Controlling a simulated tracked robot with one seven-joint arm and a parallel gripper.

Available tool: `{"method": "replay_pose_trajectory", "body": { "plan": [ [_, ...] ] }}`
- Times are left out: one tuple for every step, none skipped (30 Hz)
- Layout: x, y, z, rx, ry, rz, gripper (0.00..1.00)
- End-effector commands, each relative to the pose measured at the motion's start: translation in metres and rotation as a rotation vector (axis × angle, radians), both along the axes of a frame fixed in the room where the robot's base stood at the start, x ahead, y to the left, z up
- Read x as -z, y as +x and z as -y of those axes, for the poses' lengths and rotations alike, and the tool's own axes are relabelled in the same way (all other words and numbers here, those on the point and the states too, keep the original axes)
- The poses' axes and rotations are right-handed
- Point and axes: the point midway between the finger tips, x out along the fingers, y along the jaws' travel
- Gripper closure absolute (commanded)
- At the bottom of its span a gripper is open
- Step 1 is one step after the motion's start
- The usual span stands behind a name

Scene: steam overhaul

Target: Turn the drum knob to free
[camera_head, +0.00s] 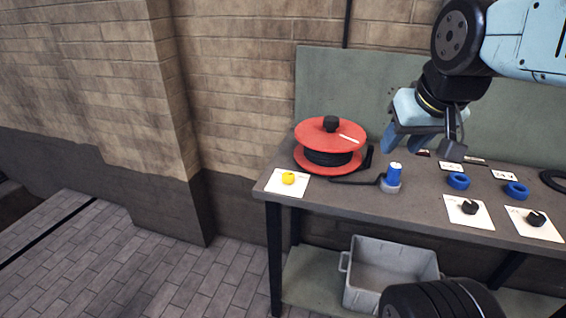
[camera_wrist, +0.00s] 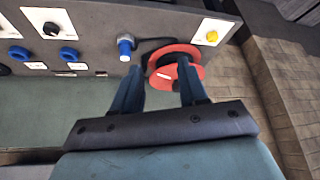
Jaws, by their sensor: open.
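The red cable drum (camera_head: 312,133) lies flat at the left end of the bench, with dark cable wound between its two red discs. A black knob (camera_head: 330,123) stands on top of it, and a white label lies beside the knob. In the wrist view the red drum (camera_wrist: 162,58) is beyond the fingers, and its knob is largely hidden by the right finger. My gripper (camera_head: 420,138) is open and empty, above the bench to the right of the drum and apart from it. Its two fingers also show in the wrist view (camera_wrist: 160,90). I cannot read the knob's setting.
On the bench (camera_head: 345,198) are a yellow knob (camera_head: 288,178) on a white card, a blue connector (camera_head: 393,175), blue rings (camera_head: 458,181) and black knobs on cards (camera_head: 470,207). A grey crate (camera_head: 390,275) sits below. A green panel (camera_head: 345,85) and brick wall stand behind.

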Motion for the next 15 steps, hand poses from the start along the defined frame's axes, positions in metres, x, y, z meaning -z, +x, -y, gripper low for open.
{"method": "replay_pose_trajectory", "body": {
  "plan": [
    [0.000,0.000,0.000,0.000,0.000,0.000,0.57],
    [0.000,0.000,0.000,0.000,0.000,0.000,0.57],
    [0.000,0.000,0.000,0.000,0.000,0.000,0.57],
    [0.000,0.000,0.000,0.000,0.000,0.000,0.57],
    [0.000,0.000,0.000,0.000,0.000,0.000,0.57],
    [0.000,0.000,0.000,0.000,0.000,0.000,0.57],
    [0.000,0.000,0.000,0.000,0.000,0.000,0.55],
    [0.000,0.000,0.000,0.000,0.000,0.000,0.52],
    [-0.001,0.001,0.000,0.000,0.001,-0.002,0.48],
    [-0.001,0.003,-0.001,0.000,0.001,-0.004,0.45],
    [-0.001,0.004,-0.002,0.001,0.002,-0.008,0.42],
    [-0.002,0.008,-0.003,0.001,0.004,-0.014,0.38],
    [-0.002,0.012,-0.004,0.003,0.005,-0.021,0.35],
    [-0.003,0.016,-0.005,0.004,0.007,-0.029,0.33],
    [-0.003,0.023,-0.008,0.009,0.011,-0.042,0.33]
  ]
}}
